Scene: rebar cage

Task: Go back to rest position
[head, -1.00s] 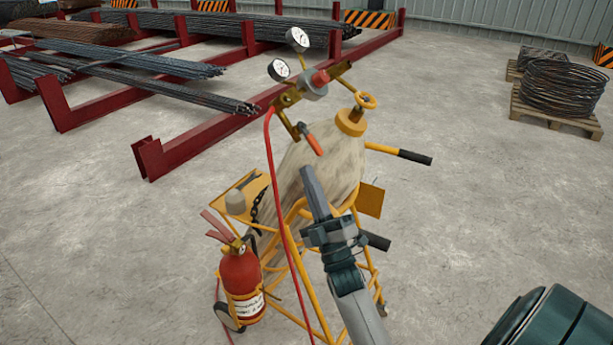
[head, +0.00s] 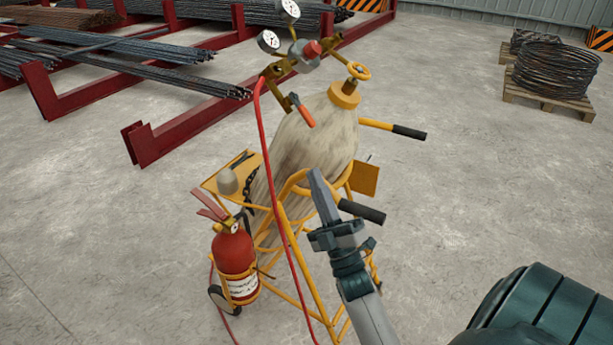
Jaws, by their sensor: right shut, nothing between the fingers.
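My right gripper (head: 322,197) is in the middle of the head view, its arm coming in from the lower right. Its fingers are together with nothing held between them. In the picture it overlaps the gas cylinder (head: 312,140) and the yellow cart frame (head: 305,285) behind it; I cannot tell the exact gap. The cylinder leans in the cart, with a regulator (head: 303,55) and gauges on top and a red hose (head: 265,135) hanging down. My left gripper is not in view.
A red fire extinguisher (head: 235,262) hangs at the cart's left side. Black cart handles (head: 410,132) stick out to the right. Red racks (head: 190,125) with steel bars stand at the back left. A wire coil (head: 555,70) lies on a pallet at back right. The floor on the right is clear.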

